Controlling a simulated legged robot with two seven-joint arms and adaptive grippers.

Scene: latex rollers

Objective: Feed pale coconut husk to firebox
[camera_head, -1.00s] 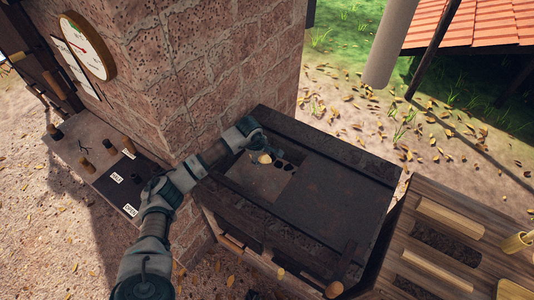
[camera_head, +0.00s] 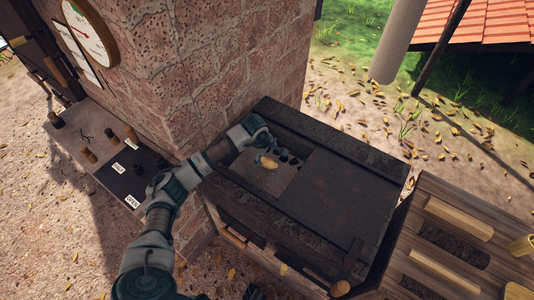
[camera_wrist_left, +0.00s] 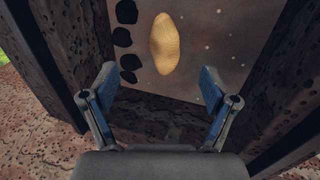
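The pale husk (camera_head: 266,162) lies on the floor inside the open part of the firebox (camera_head: 330,202); it also shows in the left wrist view (camera_wrist_left: 164,43). Several black lumps (camera_head: 284,154) lie beside it in a row, also seen in the left wrist view (camera_wrist_left: 124,38). My left gripper (camera_head: 263,144) is above the opening. In the left wrist view my left gripper (camera_wrist_left: 158,94) has its two fingers spread wide with nothing between them, and the husk is apart from them, beyond the tips. My right gripper cannot be made out.
A brick chimney (camera_head: 215,60) with a round gauge (camera_head: 88,30) stands behind and left of the firebox. A wooden rack (camera_head: 450,240) with pale bars stands at right. A low shelf (camera_head: 95,150) with pegs and small labels is at left. A grey pipe (camera_head: 405,40) hangs at top right.

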